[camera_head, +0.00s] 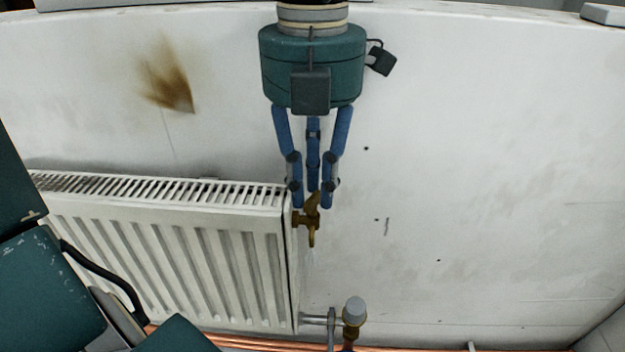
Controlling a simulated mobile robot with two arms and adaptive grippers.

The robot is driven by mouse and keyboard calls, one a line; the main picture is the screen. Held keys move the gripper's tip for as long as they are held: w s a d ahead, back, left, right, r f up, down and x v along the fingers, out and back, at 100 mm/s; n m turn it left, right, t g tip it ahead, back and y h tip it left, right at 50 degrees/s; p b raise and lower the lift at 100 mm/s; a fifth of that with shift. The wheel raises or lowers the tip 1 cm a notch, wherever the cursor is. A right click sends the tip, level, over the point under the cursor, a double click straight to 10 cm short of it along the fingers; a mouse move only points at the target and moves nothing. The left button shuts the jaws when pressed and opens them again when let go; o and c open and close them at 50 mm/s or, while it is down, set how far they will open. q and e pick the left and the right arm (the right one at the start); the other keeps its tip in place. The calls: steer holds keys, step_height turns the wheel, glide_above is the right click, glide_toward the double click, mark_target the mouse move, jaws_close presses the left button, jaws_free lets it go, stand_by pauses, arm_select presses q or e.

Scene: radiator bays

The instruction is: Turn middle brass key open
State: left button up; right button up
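A brass key (313,212) sits on a small brass valve at the upper right end of a white radiator (165,255). It is the only brass key I make out, so I cannot tell its place among others. My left gripper (312,203) comes down from the top, its blue fingers pointing down around the key. The outer fingertips are on either side of it and the middle finger is just above. I cannot tell whether the fingers touch or grip it. The key's upper part is partly hidden by the fingers. My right gripper is not in view.
A pipe valve with a grey cap (354,311) stands below right of the radiator. Copper pipes (415,349) run along the bottom. The stained white wall (480,180) is open to the right. A faint pale streak hangs below the brass valve.

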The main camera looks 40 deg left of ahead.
arm_select(q)
step_height(320, 180, up, 12)
stand_by(0.6)
stand_by(0.5)
